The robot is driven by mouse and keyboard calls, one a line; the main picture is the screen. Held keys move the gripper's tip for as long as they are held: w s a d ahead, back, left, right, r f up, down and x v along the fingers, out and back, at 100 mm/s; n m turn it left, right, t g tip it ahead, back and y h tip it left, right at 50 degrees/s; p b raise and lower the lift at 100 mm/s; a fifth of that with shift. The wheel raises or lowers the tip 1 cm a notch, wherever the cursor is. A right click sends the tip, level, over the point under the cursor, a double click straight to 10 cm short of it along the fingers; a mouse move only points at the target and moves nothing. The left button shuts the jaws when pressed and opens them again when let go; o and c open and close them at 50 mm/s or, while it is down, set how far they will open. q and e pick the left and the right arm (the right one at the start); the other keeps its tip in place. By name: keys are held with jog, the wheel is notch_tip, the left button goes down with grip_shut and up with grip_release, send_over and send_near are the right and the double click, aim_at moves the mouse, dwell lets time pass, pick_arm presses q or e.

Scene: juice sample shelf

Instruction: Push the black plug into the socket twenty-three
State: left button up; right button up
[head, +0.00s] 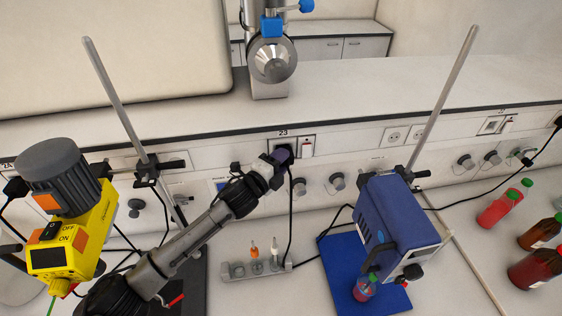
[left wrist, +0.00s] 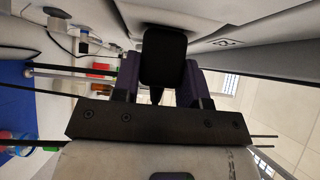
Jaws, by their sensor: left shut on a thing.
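My left gripper (head: 278,160) reaches up from the lower left to the wall panel under the number 23. It is shut on the black plug (head: 287,151), whose black cable hangs down from it. In the left wrist view the black plug (left wrist: 165,57) sits between the purple fingers of the left gripper (left wrist: 158,80). Socket twenty-three (head: 283,140) is mostly hidden behind the plug and fingers. The plug is right at the socket, but I cannot tell how far in it is. My right gripper is not in view.
A switch plate (head: 307,146) adjoins the socket on the right. A yellow stirrer (head: 83,238) stands left and a blue device (head: 393,222) right, over a blue mat (head: 335,252).

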pick_arm(q)
jog(key=o, duration=0.6)
jog(key=shift+a, duration=0.1)
jog(key=o, duration=0.3)
jog(key=shift+w, duration=0.2)
jog(key=shift+o, duration=1.3)
jog(key=shift+s, duration=0.1)
